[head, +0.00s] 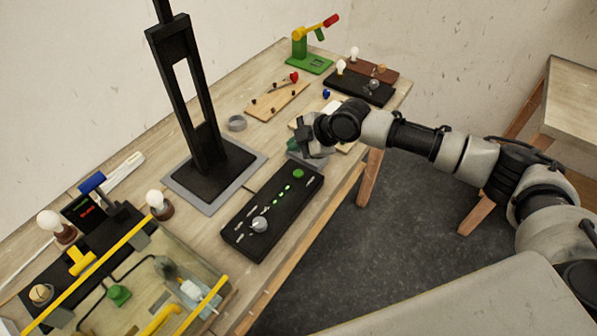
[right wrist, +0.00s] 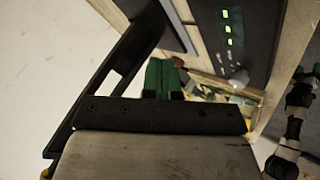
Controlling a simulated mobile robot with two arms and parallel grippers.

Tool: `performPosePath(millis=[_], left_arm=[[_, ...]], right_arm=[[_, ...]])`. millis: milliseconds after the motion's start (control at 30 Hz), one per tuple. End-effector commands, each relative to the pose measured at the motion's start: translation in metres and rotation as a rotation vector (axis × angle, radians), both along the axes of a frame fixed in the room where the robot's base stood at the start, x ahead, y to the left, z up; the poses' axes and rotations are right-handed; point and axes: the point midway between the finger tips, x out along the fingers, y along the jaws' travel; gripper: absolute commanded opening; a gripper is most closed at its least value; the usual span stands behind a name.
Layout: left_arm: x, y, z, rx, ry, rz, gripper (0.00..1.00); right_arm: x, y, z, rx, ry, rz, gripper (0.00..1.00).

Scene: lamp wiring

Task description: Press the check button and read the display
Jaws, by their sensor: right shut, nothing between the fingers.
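A black control box (head: 250,232) lies on the bench, with a round green button (head: 298,174) at its far end. Several green lights (head: 281,191) glow in a row along it, and a grey knob (head: 259,223) is near its close end. The lights (right wrist: 228,29) also show in the right wrist view. A small panel with red lit marks (head: 86,211) stands at the left; I cannot read it. My right gripper (head: 294,147) is shut and empty, beyond the green button and apart from it. Its green fingers (right wrist: 162,78) show in the right wrist view. My left gripper is not seen.
A tall black stand (head: 187,110) on a grey base rises left of the box. A glass-like tank (head: 150,275) with yellow edges is at the near left. Bulb boards (head: 358,88) and a green clamp (head: 309,62) are at the back. A grey ring (head: 237,123) lies on the bench.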

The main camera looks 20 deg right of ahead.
Motion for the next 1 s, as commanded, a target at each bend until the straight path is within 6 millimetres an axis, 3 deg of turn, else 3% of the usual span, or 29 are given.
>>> performPosePath(millis=[133,567,767,1000], left_arm=[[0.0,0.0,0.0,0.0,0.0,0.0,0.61],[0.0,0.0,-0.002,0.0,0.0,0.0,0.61],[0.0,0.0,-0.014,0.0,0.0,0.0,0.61],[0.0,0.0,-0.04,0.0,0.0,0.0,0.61]], right_arm=[[0.007,-0.009,0.005,-0.004,-0.015,-0.007,0.0],[0.007,-0.008,0.002,-0.004,-0.016,-0.008,0.0],[0.008,-0.008,-0.012,-0.004,-0.016,-0.008,0.0],[0.008,-0.008,-0.045,-0.005,-0.016,-0.009,0.0]])
